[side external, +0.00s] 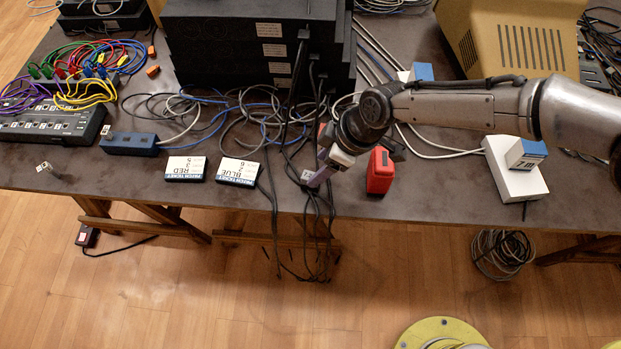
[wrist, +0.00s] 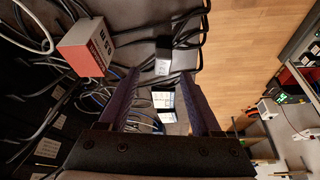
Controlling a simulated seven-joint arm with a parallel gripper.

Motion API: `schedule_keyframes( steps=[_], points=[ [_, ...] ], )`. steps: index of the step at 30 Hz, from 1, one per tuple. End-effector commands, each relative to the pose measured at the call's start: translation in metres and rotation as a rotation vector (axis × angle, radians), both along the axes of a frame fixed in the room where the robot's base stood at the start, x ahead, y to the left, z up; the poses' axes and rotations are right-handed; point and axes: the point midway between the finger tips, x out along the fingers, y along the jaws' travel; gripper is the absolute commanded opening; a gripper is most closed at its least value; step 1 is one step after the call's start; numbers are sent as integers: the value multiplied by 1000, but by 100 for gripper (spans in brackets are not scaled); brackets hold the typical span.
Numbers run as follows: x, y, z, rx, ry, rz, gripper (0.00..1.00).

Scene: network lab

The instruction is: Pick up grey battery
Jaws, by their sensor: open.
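My gripper (side external: 325,170) is over the table's front edge area, to the left of a red box. In the wrist view its two dark fingers (wrist: 161,76) are spread apart, with nothing held between them. A small grey piece (side external: 44,167) lies at the table's left front. I cannot tell for certain which of these is the grey battery.
Loose cables surround my gripper and hang over the front edge. Black equipment (side external: 255,60) is stacked behind.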

Motion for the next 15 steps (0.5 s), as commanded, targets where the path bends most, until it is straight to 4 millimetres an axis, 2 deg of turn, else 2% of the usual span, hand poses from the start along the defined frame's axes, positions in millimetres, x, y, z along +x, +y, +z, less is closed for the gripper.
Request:
schedule_keyframes(
  steps=[9, 15],
  points=[
    [-1, 16, -37, -2, 1, 1, 65],
    [0, 21, -47, 1, -1, 1, 65]
  ],
)
